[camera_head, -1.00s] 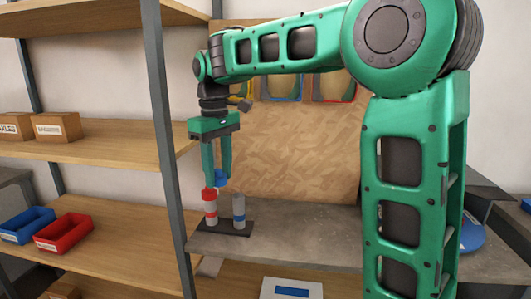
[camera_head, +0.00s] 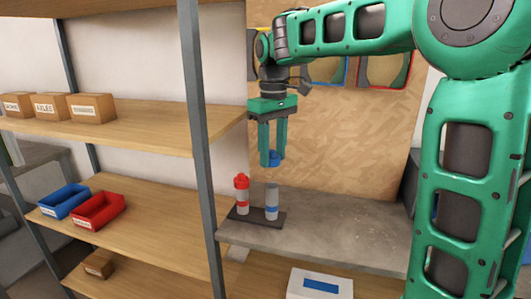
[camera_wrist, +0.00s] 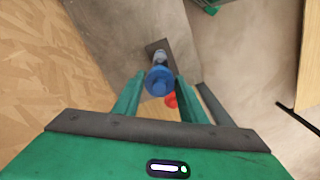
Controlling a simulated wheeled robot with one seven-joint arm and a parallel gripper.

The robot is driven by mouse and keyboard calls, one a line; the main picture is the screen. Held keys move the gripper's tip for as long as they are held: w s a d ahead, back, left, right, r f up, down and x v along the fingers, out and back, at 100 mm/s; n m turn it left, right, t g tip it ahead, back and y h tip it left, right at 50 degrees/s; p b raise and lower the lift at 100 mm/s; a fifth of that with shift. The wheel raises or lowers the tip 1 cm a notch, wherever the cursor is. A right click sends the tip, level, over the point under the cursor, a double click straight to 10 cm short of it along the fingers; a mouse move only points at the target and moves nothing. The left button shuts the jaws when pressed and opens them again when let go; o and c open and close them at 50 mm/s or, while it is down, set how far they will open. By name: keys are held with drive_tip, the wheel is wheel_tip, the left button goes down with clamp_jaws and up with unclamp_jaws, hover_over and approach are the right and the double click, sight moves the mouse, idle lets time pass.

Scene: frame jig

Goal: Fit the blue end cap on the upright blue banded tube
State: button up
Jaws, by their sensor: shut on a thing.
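My gripper (camera_head: 271,160) is shut on the blue end cap (camera_head: 273,159) and holds it in the air above the jig. In the head view the cap hangs above the upright blue banded tube (camera_head: 271,203), with a clear gap between them. The tube is grey with a blue band and its top is bare. It stands on a dark base plate (camera_head: 256,215). In the wrist view the cap (camera_wrist: 159,81) sits between the fingers and hides part of the grey tube (camera_wrist: 160,57) below it.
A tube with a red band and red cap (camera_head: 241,192) stands on the same plate, just left of the blue banded tube. The grey bench (camera_head: 330,235) is clear to the right. A shelf post (camera_head: 197,140) rises close on the left. A white box (camera_head: 320,284) lies lower in front.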

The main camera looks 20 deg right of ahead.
drive_tip(key=shift+f, duration=3.75)
drive_tip(key=shift+f, duration=0.45)
drive_tip(key=o, duration=1.1)
wheel_tip(320, 180, up, 11)
drive_tip(key=shift+w+f, duration=0.1)
